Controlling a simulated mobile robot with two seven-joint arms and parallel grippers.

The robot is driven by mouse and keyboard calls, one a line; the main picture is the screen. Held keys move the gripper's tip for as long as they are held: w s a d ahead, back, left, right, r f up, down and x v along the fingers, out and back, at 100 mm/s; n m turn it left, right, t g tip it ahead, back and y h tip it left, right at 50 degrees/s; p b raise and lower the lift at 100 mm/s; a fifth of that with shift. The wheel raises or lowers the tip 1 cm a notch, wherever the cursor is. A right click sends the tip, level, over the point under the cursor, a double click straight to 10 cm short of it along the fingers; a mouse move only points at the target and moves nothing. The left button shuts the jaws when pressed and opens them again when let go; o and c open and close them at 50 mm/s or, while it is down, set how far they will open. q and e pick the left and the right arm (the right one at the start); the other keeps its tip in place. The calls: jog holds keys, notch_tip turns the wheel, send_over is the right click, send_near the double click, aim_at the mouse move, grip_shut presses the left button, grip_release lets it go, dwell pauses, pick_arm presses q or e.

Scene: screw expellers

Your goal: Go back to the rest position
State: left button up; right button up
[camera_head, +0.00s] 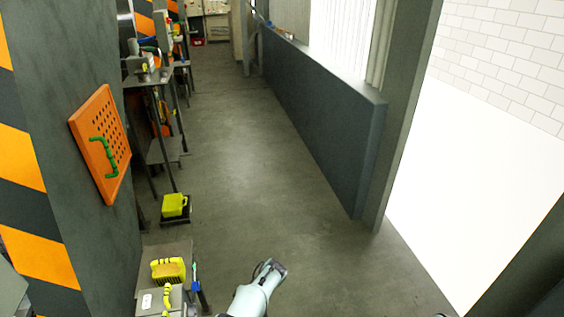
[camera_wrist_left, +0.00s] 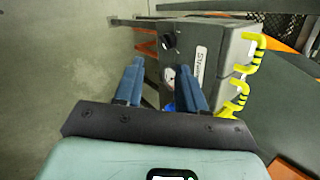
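In the left wrist view, my left gripper (camera_wrist_left: 158,75) has its two blue fingers spread apart. No object is held between them. A grey machine (camera_wrist_left: 222,62) with yellow handles stands just beyond and to the right of the fingers; whether the right finger touches it I cannot tell. In the head view, a pale arm part of mine with a dark end shows at the bottom middle, over the floor to the right of the grey machine (camera_head: 149,301). No fingers can be made out there. My right gripper does not show.
Yellow-handled equipment (camera_head: 168,270) stands at the lower left. An orange panel with a green handle (camera_head: 104,157) is on the striped pillar. A yellow box (camera_head: 174,205) sits low beside the benches. A dark low wall (camera_head: 325,125) runs on the right. The floor (camera_head: 260,190) between is clear.

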pick_arm(q)
jog(key=s+a+f+g+h+p, duration=0.15)
jog(key=s+f+h, duration=0.55)
jog(key=s+f, duration=0.85)
jog(key=s+d+r+n+t+h+p, duration=0.1)
jog(key=s+r, duration=0.3)
jog(key=s, duration=0.4)
jog(key=s+d+r+n+t+h+p, duration=0.1)
jog(key=s+r, duration=0.3)
jog(key=s, duration=0.4)
jog(key=shift+s+d+n+t+h, duration=0.2)
jog(key=shift+d+n+t+h, duration=0.5)
jog(key=shift+t, duration=0.15)
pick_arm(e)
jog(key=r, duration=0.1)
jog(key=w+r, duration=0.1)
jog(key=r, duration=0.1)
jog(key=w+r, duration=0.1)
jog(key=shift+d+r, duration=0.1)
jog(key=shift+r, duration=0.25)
